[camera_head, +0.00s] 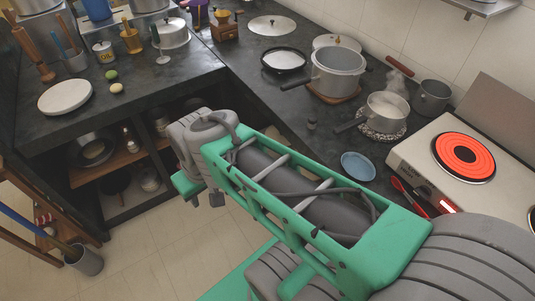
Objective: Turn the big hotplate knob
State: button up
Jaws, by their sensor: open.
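The hotplate (420,160) is a pale box at the right, on the dark counter. Its round burner (463,157) glows red-orange. A red light (447,207) glows on its front face. My arm covers part of this front, and I cannot make out the big knob. My gripper (200,191) is at the far end of my green arm, left of the middle of the view. It is open, over the floor in front of the shelves, well away from the hotplate. Its fingers are small and partly hidden by my wrist.
A blue plate (358,166) and a red-handled utensil (405,196) lie near the hotplate's front. A steaming saucepan (387,112), a large pot (338,72) and a small grey pot (434,96) stand behind. Shelves (125,170) fill the left counter's underside. Tiled floor is open at lower left.

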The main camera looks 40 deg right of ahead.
aim_at(424, 192)
jog(key=z, duration=3.6)
